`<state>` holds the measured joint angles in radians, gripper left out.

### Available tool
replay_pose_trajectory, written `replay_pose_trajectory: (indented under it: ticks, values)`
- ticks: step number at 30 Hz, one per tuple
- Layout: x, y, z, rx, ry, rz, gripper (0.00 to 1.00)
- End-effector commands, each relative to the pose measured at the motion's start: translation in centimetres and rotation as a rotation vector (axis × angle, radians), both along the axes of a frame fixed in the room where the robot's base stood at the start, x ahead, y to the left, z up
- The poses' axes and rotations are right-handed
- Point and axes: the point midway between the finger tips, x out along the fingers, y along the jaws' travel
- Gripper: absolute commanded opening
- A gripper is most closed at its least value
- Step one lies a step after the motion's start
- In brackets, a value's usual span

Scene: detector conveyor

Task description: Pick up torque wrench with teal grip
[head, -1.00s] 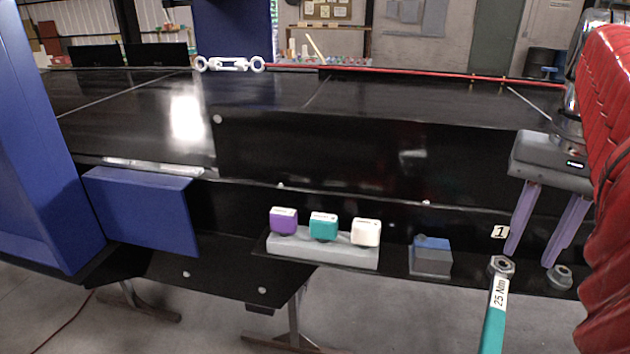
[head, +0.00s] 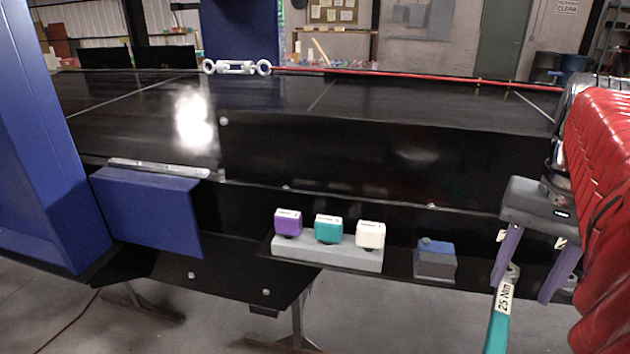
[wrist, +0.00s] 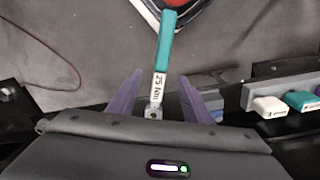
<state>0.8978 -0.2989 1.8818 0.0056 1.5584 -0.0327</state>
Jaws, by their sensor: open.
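The torque wrench with a teal grip (head: 497,330) is at the lower right of the head view, with a white "25 Nm" label near its metal head. Its grip runs off the bottom edge. My gripper (head: 521,293) is open, and its left purple finger partly covers the wrench head. In the wrist view the wrench (wrist: 165,45) lies between the two spread fingers of my gripper (wrist: 160,76), with a gap on each side. The grip points away from the palm, and the metal head is near the palm.
A grey block (head: 330,254) on the black ledge holds purple (head: 288,223), teal (head: 328,230) and white (head: 370,235) boxes. A blue and grey block (head: 435,262) sits between them and my gripper. The black conveyor (head: 380,150) rises behind. A blue post (head: 45,150) stands at left.

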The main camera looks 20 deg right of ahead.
Motion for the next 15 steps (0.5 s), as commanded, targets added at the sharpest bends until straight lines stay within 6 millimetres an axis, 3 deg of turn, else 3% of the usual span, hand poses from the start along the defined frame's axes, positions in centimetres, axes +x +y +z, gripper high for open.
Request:
replay_pose_trajectory:
  ticks: [6, 15]
  values:
    - [0.0, 0.0, -2.4, 0.001, 0.001, -0.001, 0.45]
    - [0.0, 0.0, -2.6, 0.0, 0.0, -0.001, 0.45]
